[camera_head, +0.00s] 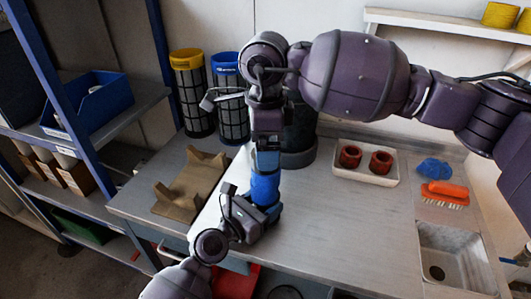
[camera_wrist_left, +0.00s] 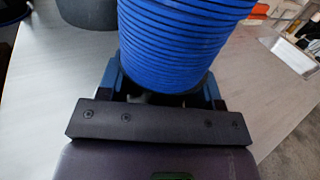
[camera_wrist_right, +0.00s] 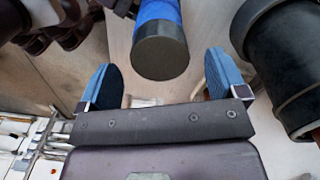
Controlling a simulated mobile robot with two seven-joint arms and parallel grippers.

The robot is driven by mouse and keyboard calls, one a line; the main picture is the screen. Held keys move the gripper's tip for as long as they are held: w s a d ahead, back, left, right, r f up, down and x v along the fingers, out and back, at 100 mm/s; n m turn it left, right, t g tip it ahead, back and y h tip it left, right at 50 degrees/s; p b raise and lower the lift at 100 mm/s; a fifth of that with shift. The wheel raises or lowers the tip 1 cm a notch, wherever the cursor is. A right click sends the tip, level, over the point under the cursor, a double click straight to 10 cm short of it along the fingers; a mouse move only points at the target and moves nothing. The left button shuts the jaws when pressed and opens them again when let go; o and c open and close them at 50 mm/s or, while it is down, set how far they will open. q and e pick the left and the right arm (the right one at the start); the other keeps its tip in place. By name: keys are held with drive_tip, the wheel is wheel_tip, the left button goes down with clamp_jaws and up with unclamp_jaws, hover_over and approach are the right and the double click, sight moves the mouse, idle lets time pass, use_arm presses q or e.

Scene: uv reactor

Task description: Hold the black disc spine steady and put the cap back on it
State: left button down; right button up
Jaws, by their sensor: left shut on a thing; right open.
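A blue, closely ribbed stack (camera_head: 265,187) stands roughly upright above the front of the worktop. It fills the top of the left wrist view (camera_wrist_left: 190,35), with dark lines between its ribs. My left gripper (camera_wrist_left: 162,88) is shut on its lower part. In the right wrist view the stack ends in a dark grey round piece (camera_wrist_right: 160,52); I cannot tell whether this is the cap or the spine's own end. My right gripper (camera_wrist_right: 158,85) is open and empty above the stack, its blue fingers apart from the dark end. No separate loose cap is distinguishable.
A dark cylindrical vessel (camera_head: 300,143) stands behind my right gripper. Mesh cylinders with yellow (camera_head: 187,58) and blue tops stand at the back. A brown cradle (camera_head: 180,198) lies left. A white tray (camera_head: 345,176) with two red rings, an orange brush (camera_head: 445,194) and a sink (camera_head: 450,245) are right.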

wheel_tip(320, 180, up, 9)
idle(0.3)
drive_tip(key=shift+f, duration=0.1)
use_arm(q)
drive_tip(key=shift+c, duration=1)
unclamp_jaws()
drive_tip(key=v, duration=1)
drive_tip(key=shift+s+a, duration=0.25)
drive_tip(key=shift+s, duration=0.05)
use_arm(e)
drive_tip(key=shift+s+r, duration=0.15)
drive_tip(key=shift+r, duration=0.45)
